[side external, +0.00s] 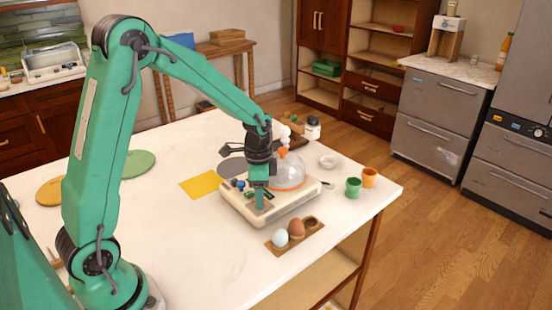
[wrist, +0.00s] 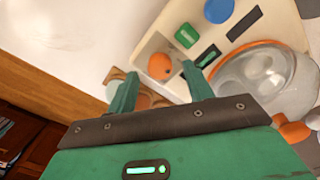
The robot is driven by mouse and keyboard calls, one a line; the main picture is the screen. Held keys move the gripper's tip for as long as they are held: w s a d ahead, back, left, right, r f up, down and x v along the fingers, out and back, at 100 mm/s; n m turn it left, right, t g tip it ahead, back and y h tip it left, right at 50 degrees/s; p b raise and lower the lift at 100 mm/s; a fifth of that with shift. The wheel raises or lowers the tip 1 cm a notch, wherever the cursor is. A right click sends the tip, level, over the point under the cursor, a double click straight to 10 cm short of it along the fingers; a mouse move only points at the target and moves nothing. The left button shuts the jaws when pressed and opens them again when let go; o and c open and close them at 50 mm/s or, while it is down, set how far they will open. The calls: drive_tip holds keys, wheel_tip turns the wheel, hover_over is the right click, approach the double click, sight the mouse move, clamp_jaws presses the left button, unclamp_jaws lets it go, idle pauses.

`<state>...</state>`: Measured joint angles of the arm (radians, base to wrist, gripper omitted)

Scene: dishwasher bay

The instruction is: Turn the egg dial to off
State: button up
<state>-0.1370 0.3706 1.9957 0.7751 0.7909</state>
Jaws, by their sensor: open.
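The cream egg cooker (side external: 296,205) stands on the white table, with a clear dome edged in orange on its far side. In the wrist view its panel (wrist: 284,22) carries an orange round knob (wrist: 159,66), blue round parts (wrist: 187,36) and dark slots. I cannot tell any dial's setting or read a label. My gripper (side external: 260,207) points down over the cooker's near corner. In the wrist view its two green fingers (wrist: 160,73) are apart and empty, with the orange knob appearing between their tips. I cannot tell whether they touch it. In the side view my gripper hides the knob.
An egg tray (side external: 311,234) with a pale and a brown egg sits close in front of the cooker. Green (side external: 353,187) and orange (side external: 370,177) cups stand to the right. A yellow sheet (side external: 201,185) lies to the left. The table's front left is clear.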

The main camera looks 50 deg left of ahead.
drive_tip(key=shift+f, duration=0.85)
drive_tip(key=c, duration=1)
drive_tip(key=shift+o, duration=0.2)
drive_tip(key=n, duration=1.2)
